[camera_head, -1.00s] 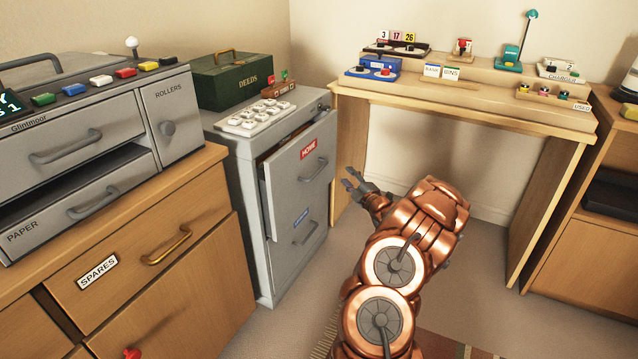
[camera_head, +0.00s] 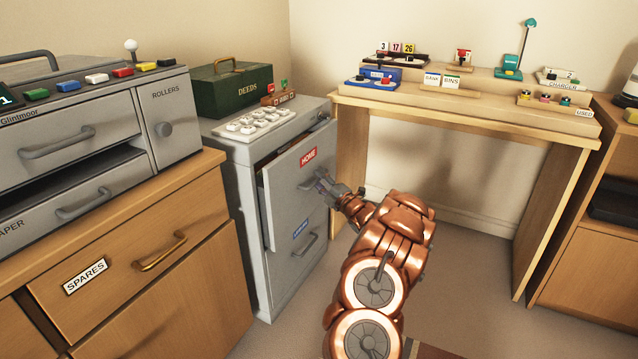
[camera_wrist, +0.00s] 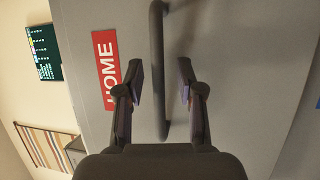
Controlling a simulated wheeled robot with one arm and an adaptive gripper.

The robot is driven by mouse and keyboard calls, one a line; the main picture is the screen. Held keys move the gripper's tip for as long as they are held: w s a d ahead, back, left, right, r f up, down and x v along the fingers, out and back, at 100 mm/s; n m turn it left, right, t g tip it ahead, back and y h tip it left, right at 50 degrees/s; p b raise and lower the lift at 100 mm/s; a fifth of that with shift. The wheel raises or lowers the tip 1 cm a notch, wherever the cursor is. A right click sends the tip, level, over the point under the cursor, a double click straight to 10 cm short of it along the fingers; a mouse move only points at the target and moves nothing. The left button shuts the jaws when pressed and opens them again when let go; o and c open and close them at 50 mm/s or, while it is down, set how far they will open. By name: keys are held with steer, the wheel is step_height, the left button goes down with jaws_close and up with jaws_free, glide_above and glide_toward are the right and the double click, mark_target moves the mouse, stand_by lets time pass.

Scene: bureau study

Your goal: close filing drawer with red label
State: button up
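The grey filing drawer (camera_head: 285,200) with the red HOME label (camera_head: 308,157) is the upper drawer of the cabinet. It stands out from the cabinet body, with a dark gap at its left edge. The wrist view shows its face, the red label (camera_wrist: 105,68) and the dark bar handle (camera_wrist: 158,65). My gripper (camera_head: 324,182) is at the drawer front by the handle. In the wrist view my gripper (camera_wrist: 163,85) is open, one finger on each side of the handle; I cannot tell whether they touch it.
A lower drawer with a blue label (camera_head: 300,229) is under it. A green DEEDS box (camera_head: 232,90) and a white keypad (camera_head: 254,122) sit on the cabinet. A wooden cupboard (camera_head: 150,270) stands left, a desk (camera_head: 465,110) right. The floor between is clear.

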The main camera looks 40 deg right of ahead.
steer(key=shift+w, duration=0.15)
jaws_close()
stand_by(0.7)
